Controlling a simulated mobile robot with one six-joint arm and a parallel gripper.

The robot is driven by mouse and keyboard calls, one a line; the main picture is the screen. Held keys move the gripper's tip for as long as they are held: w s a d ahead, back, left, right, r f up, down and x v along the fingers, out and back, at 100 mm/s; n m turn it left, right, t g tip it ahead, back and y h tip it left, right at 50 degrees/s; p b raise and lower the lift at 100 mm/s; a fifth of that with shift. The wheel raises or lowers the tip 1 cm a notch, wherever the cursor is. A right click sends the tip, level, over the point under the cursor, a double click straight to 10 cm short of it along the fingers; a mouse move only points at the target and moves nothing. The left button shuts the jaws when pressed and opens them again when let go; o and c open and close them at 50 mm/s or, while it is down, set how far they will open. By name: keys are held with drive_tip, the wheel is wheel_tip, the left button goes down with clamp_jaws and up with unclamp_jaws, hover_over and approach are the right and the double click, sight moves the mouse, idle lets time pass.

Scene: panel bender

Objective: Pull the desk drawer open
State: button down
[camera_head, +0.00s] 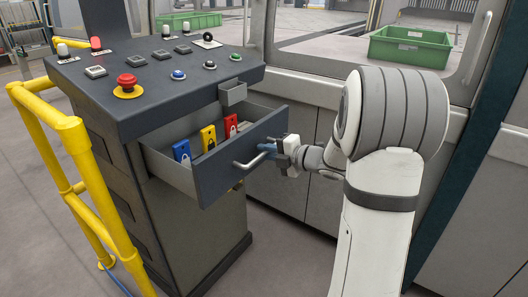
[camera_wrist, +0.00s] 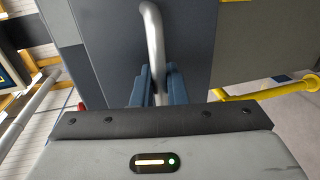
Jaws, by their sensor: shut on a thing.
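The desk drawer (camera_head: 230,170) stands pulled out of the dark grey control desk (camera_head: 150,80). Blue, yellow and red tags (camera_head: 208,138) show inside it. Its bar handle (camera_head: 250,162) is on the front face. My gripper (camera_head: 267,149) is shut on the right end of this handle. In the wrist view the light grey handle (camera_wrist: 153,35) runs down between the blue fingers of my gripper (camera_wrist: 158,82), against the dark drawer front (camera_wrist: 105,50). Part of the handle is hidden by the fingers and the gripper body.
A yellow rail (camera_head: 75,140) stands left of the desk. The desk top carries a red emergency button (camera_head: 127,83) and several other buttons. Grey machine panels (camera_head: 300,125) stand behind the drawer. A green crate (camera_head: 410,46) is at the back right. Floor shows at the lower left.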

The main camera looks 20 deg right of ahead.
drive_tip(key=shift+s+a+f, duration=0.1)
drive_tip(key=shift+f, duration=0.05)
drive_tip(key=c, duration=1.6)
unclamp_jaws()
drive_tip(key=shift+o, duration=0.3)
drive_tip(key=p+v, duration=0.1)
drive_tip(key=v, duration=0.6)
drive_tip(key=shift+s+d, duration=0.25)
drive_tip(key=shift+d, duration=0.05)
